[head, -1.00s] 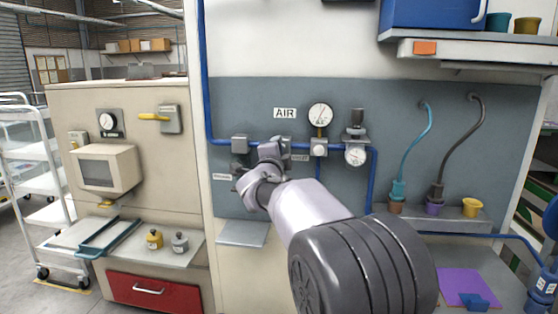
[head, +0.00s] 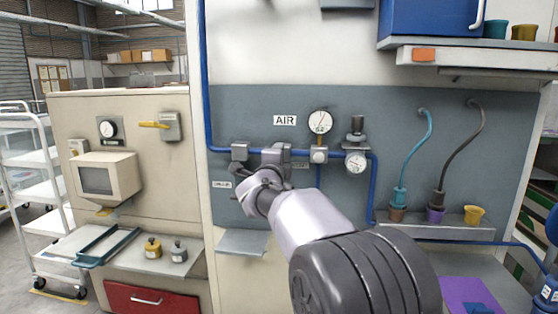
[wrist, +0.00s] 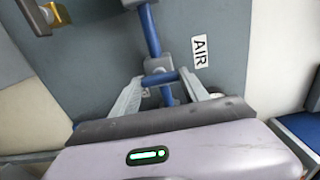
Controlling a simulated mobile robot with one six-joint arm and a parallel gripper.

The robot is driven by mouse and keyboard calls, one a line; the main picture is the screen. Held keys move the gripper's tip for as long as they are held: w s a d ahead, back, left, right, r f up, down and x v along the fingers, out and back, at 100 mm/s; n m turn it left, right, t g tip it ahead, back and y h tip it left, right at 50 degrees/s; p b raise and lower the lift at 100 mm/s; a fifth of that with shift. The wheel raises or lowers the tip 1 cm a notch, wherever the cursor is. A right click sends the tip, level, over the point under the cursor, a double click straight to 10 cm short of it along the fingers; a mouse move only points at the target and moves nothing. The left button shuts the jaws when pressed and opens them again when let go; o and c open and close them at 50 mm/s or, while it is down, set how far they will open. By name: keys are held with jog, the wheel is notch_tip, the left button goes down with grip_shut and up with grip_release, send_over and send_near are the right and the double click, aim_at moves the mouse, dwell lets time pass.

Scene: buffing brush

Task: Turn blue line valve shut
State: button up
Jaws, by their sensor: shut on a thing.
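The blue air line (head: 213,80) runs down the wall and then right, below the AIR sign (head: 285,120). My gripper (head: 273,155) is at this line, left of the round gauge (head: 320,122), and my arm hides most of the valve there. In the wrist view, my gripper (wrist: 160,88) has its two grey fingers on either side of a short blue handle (wrist: 160,78), shut on it. The handle looks crosswise to the blue pipe (wrist: 150,30), beside a grey fitting (wrist: 156,65).
A second dial with a regulator (head: 356,160) sits right of the gauge. A small grey shelf (head: 243,242) juts out below my gripper. A beige cabinet with a yellow lever (head: 153,125) stands left. A shelf (head: 455,50) overhangs at the upper right.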

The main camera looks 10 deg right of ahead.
jog(key=o, duration=1.4)
jog(key=shift+p+v, duration=0.9)
jog(key=shift+v, duration=7.8)
jog(key=shift+s+r, duration=0.1)
